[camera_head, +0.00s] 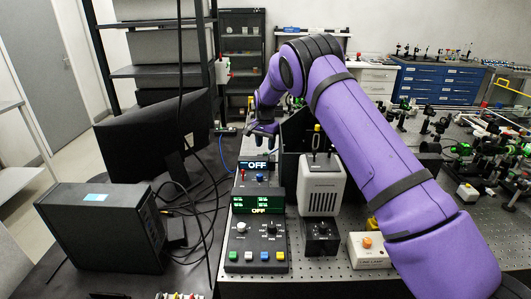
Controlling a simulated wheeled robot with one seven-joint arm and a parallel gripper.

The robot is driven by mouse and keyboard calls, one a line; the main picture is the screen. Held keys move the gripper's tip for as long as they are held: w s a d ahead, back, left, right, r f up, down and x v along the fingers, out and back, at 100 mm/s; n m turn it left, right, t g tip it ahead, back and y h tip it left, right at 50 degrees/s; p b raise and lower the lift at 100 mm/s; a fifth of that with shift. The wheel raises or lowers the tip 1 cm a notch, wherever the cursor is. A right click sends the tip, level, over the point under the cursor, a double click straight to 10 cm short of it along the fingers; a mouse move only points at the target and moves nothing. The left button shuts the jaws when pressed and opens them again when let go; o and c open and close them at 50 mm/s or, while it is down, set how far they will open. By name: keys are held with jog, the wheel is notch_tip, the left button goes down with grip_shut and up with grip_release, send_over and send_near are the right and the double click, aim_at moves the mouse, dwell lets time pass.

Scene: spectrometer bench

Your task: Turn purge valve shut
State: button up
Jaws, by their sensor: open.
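My gripper (263,131) is at the end of the purple arm, left of the picture's middle, over the back part of the bench. It is small and dark here, its jaws are open, and I see nothing held in it. I cannot make out the purge valve for certain. A small white fitting with red and green parts (222,71) shows near the rack post, up and left of my gripper and apart from it in the picture. I cannot tell whether it is the valve. My arm hides part of the bench behind it.
Below my gripper are a display reading OFF (256,165) and a control box with knobs (259,243). A white instrument (322,187) stands right of them. A black monitor (150,135) and computer case (105,228) are left. Optics crowd the right side.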

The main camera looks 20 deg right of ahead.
aim_at(265, 153)
jog(key=shift+f, duration=2)
